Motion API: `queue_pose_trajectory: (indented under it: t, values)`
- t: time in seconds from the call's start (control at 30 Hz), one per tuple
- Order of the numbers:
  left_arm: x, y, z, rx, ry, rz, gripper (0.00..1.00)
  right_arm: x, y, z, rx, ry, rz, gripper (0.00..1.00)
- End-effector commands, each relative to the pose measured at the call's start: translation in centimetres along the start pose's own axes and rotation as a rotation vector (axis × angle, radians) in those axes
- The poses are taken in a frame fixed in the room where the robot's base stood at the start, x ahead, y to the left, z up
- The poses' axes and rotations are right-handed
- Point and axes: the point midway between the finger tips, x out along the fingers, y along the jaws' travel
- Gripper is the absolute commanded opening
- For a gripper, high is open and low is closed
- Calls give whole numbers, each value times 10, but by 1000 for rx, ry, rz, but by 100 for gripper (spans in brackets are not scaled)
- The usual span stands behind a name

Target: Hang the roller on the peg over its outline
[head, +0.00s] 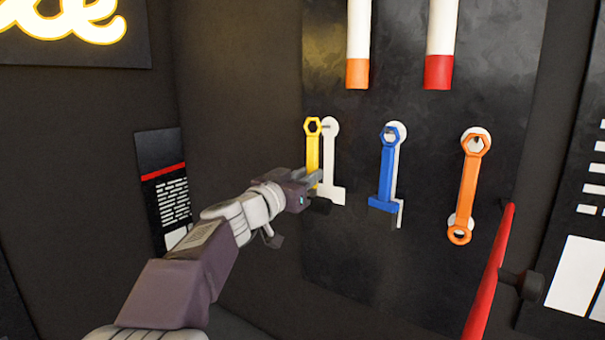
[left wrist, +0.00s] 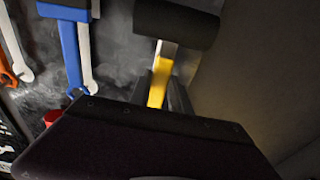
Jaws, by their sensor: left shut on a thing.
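The roller has a yellow handle (head: 312,152) with a hexagonal ring at its top and a black roller head, which shows best in the left wrist view (left wrist: 177,24). My left gripper (head: 312,183) is shut on the lower part of the handle and holds the roller roughly upright. A white outline (head: 330,165) is on the dark board just right of the roller, with a small peg (head: 327,127) near its top. The ring appears left of the peg, not around it. The gap to the board is hard to judge. My right gripper is not in view.
A blue tool (head: 388,170) and an orange wrench-like tool (head: 468,185) hang over white outlines to the right. White tubes with orange (head: 358,74) and red (head: 438,72) ends are above. A red bar (head: 490,270) stands at the lower right.

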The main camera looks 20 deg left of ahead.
Motion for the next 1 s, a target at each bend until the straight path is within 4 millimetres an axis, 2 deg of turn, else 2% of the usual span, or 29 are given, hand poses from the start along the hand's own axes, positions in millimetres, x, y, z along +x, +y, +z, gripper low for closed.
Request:
queue_pose_trajectory:
  t: [0.43, 0.5, 0.6, 1.0]
  values:
    - [33, 0, 3, -2, 0, 1, 0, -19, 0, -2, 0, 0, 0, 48]
    - [36, 0, 11, 1, 0, 0, 0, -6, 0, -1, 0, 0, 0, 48]
    - [40, 0, 14, 0, 1, 1, 0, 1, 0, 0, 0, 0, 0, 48]
    - [44, 0, 13, 0, 0, 0, 0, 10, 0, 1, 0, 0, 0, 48]
